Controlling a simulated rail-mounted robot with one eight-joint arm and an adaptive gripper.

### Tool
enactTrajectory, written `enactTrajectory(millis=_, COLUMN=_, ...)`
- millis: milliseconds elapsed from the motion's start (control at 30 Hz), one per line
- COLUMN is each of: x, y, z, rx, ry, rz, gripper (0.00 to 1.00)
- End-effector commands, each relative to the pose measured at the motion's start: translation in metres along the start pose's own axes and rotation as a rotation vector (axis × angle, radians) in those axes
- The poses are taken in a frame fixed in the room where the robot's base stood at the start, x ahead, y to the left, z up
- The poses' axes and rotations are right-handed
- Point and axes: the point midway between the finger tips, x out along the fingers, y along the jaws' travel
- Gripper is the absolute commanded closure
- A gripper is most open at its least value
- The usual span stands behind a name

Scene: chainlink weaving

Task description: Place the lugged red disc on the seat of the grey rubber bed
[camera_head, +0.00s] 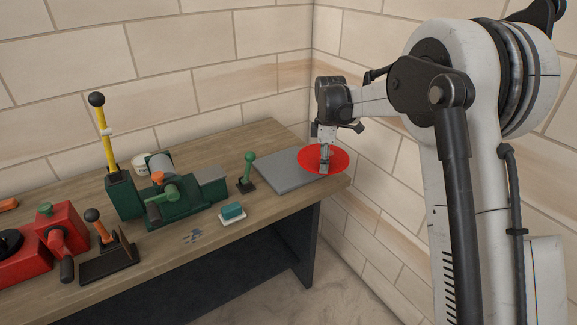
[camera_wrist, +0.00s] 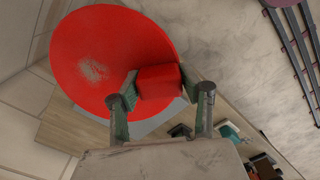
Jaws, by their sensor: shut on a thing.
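The red disc (camera_head: 338,160) is in my gripper (camera_head: 324,160), above the right part of the grey bed (camera_head: 285,171). In the wrist view the disc (camera_wrist: 95,50) shows its broad face with a pale scuffed patch. Its block-shaped red lug (camera_wrist: 158,82) sits between the two green-grey fingers of my gripper (camera_wrist: 160,100), which are shut on it. The grey bed is a flat slab on the bench's right end. In the wrist view part of the bed (camera_wrist: 150,126) shows behind the disc and fingers. The seat cannot be made out, and I cannot tell whether the disc touches the bed.
The wooden bench (camera_head: 262,137) meets brick walls behind and at right. Left of the bed stand a green-knobbed lever (camera_head: 248,170), a teal block on a white dish (camera_head: 232,212) and a green machine (camera_head: 170,195). Red machines (camera_head: 55,240) stand farther left.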

Motion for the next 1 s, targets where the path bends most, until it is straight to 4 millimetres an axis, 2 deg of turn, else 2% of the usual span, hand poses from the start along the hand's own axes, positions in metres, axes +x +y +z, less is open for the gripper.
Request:
enactTrajectory(millis=33, x=-0.007, y=0.009, z=-0.014, rx=-0.094, ry=0.000, rz=0.000, gripper=1.00)
enactTrajectory(millis=200, x=-0.024, y=0.029, z=-0.051, rx=-0.400, ry=0.000, rz=0.000, gripper=1.00)
enactTrajectory(millis=300, x=-0.030, y=0.037, z=-0.068, rx=-0.530, ry=0.000, rz=0.000, gripper=1.00)
enactTrajectory(millis=467, x=-0.035, y=0.042, z=-0.082, rx=-0.650, ry=0.000, rz=0.001, gripper=1.00)
enactTrajectory(millis=567, x=-0.028, y=0.044, z=-0.085, rx=-0.677, ry=0.000, rz=0.001, gripper=1.00)
enactTrajectory(millis=833, x=0.013, y=0.043, z=-0.084, rx=-0.679, ry=0.000, rz=0.001, gripper=1.00)
enactTrajectory(millis=1000, x=0.026, y=0.043, z=-0.084, rx=-0.678, ry=0.000, rz=0.001, gripper=1.00)
